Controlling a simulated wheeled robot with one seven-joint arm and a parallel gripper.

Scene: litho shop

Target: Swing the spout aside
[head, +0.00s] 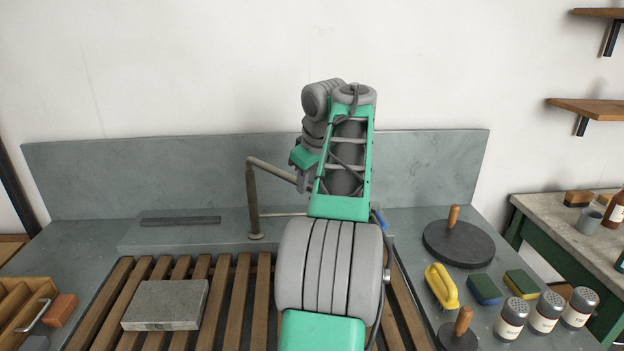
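The spout (272,169) is a thin tube on top of an upright post (252,205) behind the slatted rack. It runs from the post's top to the right and slightly down in the head view. Its right end goes out of sight at my gripper and arm. My gripper (303,183) points down at that end, left of my green forearm. Its fingers are small and partly hidden, so I cannot tell whether they are open or shut, or whether they touch the spout.
A grey stone block (166,305) lies on the wooden slatted rack (235,320). A black disc with a wooden knob (459,243), a yellow-handled brush (441,286), sponges (484,289) and shakers (511,318) stand at the right. A grey backsplash (130,180) rises behind the spout.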

